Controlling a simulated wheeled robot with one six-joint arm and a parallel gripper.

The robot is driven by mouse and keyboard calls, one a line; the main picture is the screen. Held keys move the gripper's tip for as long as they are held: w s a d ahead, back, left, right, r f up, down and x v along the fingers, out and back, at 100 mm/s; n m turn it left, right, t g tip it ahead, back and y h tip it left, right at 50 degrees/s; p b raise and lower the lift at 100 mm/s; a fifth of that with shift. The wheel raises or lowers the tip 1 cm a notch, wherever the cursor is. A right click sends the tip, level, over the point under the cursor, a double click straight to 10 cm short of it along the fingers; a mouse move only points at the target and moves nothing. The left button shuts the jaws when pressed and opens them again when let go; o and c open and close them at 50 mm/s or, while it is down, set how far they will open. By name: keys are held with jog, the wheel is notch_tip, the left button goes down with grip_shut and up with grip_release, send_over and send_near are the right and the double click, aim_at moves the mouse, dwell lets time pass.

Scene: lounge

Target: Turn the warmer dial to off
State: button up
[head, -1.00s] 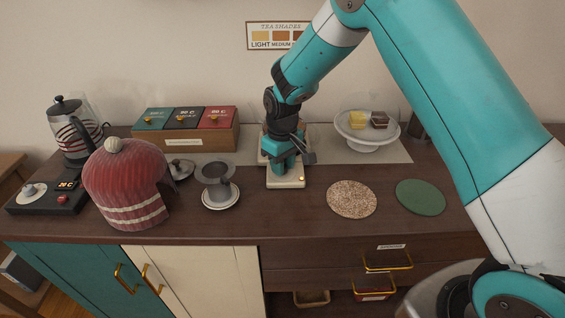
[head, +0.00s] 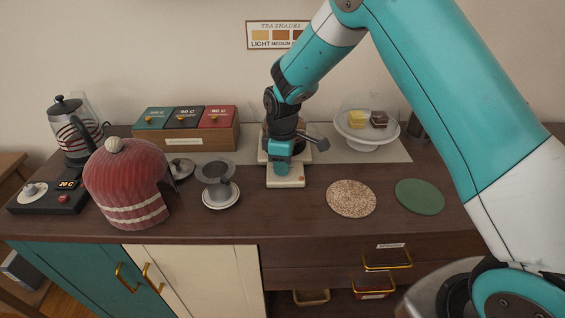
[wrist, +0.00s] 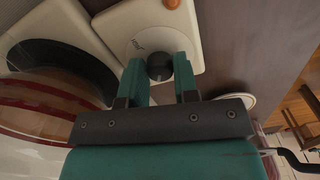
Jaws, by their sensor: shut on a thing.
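The warmer is a cream unit (head: 287,182) on the counter, below my wrist in the head view. Its dark round dial (wrist: 159,67) shows in the wrist view on the cream top, beside small lettering that I cannot read. My gripper (wrist: 159,73) has its two teal fingers on either side of the dial and is shut on it. In the head view my gripper (head: 281,167) hides the dial. A small orange-brown indicator (wrist: 172,4) sits near the warmer's edge and looks dull.
A red tea cosy (head: 125,185) and a grey dripper cup (head: 215,180) stand to the left. A cork mat (head: 351,199) and a green mat (head: 420,197) lie to the right. A cake stand (head: 366,133) with a clear dome stands behind.

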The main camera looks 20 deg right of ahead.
jog(key=shift+w+r, duration=0.1)
dwell(0.3)
jog(key=o, duration=0.9)
jog(key=shift+o, duration=0.2)
notch_tip(320, 180, up, 17)
jog(key=b, duration=0.1)
jog(key=shift+r+b, duration=0.2)
jog(key=shift+b, duration=0.1)
jog(key=s+a+r+m+y, duration=0.1)
jog(key=s+a+m+y, duration=0.1)
jog(key=s, duration=1.3)
jog(key=s+a+r+m+y, duration=0.1)
jog(key=s+a+m+y, duration=0.1)
jog(key=s, duration=1.4)
jog(key=shift+a+r+m, duration=0.3)
jog(key=shift+r+m, duration=0.1)
jog(key=shift+m, duration=0.2)
